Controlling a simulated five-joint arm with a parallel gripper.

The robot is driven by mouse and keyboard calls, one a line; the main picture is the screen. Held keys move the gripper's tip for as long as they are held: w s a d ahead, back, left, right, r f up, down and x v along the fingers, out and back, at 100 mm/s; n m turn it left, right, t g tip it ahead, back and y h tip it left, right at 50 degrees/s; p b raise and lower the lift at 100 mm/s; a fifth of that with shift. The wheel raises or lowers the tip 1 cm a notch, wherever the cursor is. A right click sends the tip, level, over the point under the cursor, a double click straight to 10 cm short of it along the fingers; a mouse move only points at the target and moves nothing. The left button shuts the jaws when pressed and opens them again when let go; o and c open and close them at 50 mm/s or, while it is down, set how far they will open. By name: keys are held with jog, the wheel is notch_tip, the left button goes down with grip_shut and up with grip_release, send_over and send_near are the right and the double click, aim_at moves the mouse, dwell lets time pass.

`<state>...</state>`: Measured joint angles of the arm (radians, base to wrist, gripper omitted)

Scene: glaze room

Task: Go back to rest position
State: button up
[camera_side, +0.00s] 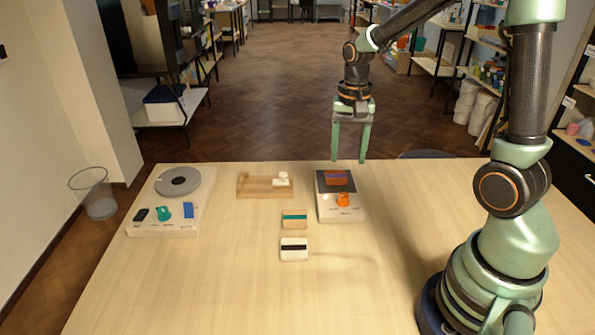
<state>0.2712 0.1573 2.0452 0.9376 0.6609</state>
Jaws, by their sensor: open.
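My gripper (349,158) hangs pointing down above the far edge of the table, near the small panel with the orange knob (342,205). Its two fingers are spread apart with nothing between them. My arm reaches from its base at the right front of the table, up out of the top of the picture and back down to the gripper.
On the wooden table (200,290) stand a panel with a grey disc (178,182), a wooden block with a white piece (262,187), a teal-striped block (294,219) and a black-striped block (294,249). The front of the table is clear. A clear bin (92,190) stands left.

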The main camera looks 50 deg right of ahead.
jog(key=shift+r, duration=0.5)
jog(key=shift+r, duration=0.1)
jog(key=s+a+r+n+t, duration=0.5)
jog(key=s+a+r+n, duration=0.1)
jog(key=a+r+n, duration=0.3)
jog(key=shift+s+a+r+n+t, duration=0.2)
jog(key=shift+a+r+n+t, duration=0.15)
jog(key=shift+n, duration=0.45)
